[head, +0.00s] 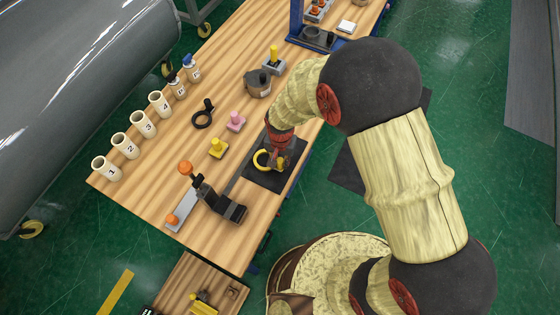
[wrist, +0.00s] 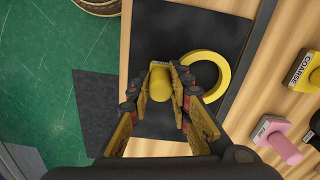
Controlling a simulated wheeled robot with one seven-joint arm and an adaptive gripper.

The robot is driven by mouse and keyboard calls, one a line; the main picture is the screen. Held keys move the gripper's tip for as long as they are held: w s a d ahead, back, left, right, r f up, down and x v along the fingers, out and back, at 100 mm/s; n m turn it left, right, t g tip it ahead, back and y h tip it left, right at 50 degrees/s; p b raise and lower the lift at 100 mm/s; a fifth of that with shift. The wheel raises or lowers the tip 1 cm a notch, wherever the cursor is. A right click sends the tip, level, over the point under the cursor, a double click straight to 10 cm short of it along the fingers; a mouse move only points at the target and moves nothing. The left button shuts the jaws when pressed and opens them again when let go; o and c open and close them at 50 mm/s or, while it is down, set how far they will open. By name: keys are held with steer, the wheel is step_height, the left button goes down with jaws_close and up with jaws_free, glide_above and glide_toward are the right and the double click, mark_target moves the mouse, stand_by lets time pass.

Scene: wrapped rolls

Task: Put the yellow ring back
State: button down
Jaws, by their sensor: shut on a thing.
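The yellow ring (head: 261,160) is over the dark mat (head: 262,179) near the right edge of the wooden table. In the wrist view the yellow ring (wrist: 222,72) shows as an open arc just right of the fingers; its left part is hidden. My gripper (wrist: 161,92) is shut on a yellow upright grip with a small labelled block at its end, which appears to belong to the ring. In the head view my gripper (head: 279,157) points down at the mat. I cannot tell whether the ring touches the mat.
A clamp with orange knobs (head: 208,190) is in front. Several numbered cups (head: 124,145) line the left edge. Bare wood lies between.

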steer(key=c, duration=1.6)
jaws_free()
steer(key=shift+c, duration=0.2)
